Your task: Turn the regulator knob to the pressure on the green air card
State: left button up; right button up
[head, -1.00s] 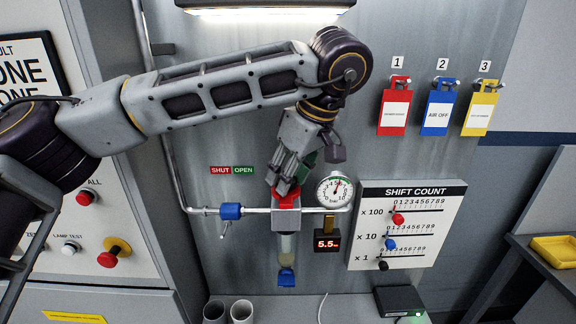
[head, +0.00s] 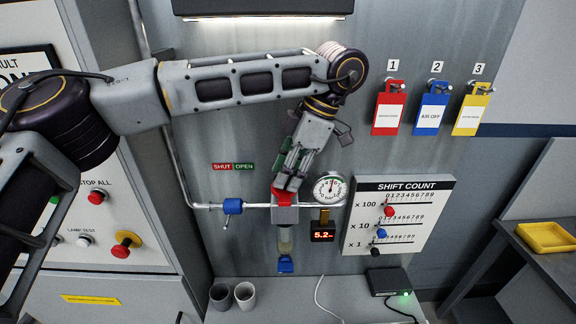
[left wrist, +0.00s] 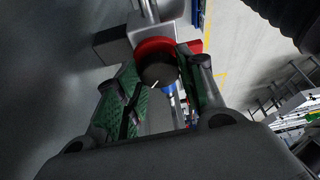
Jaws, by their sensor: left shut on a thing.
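The regulator (head: 285,215) sits on the horizontal pipe with its red knob (head: 281,194) on top. In the left wrist view the knob (left wrist: 158,70) shows a black top with a white mark and a red ring around it. My left gripper (head: 288,183) comes down from above and is shut on the knob, its green-padded fingers (left wrist: 160,88) on either side. The round gauge (head: 330,189) stands right of the regulator, and the digital display (head: 322,236) below it reads 5.2. I see no green card. My right gripper is out of view.
Red (head: 388,112), blue (head: 431,112) and yellow (head: 471,114) tags hang at the upper right. The shift count board (head: 428,195) is right of the gauge. A blue valve (head: 233,206) is on the pipe at left. Two cups (head: 244,294) stand below.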

pick_arm(q)
jog(key=shift+n, duration=0.4)
jog(key=o, duration=1)
jog(key=shift+w, duration=0.1)
jog(key=shift+m, duration=0.3)
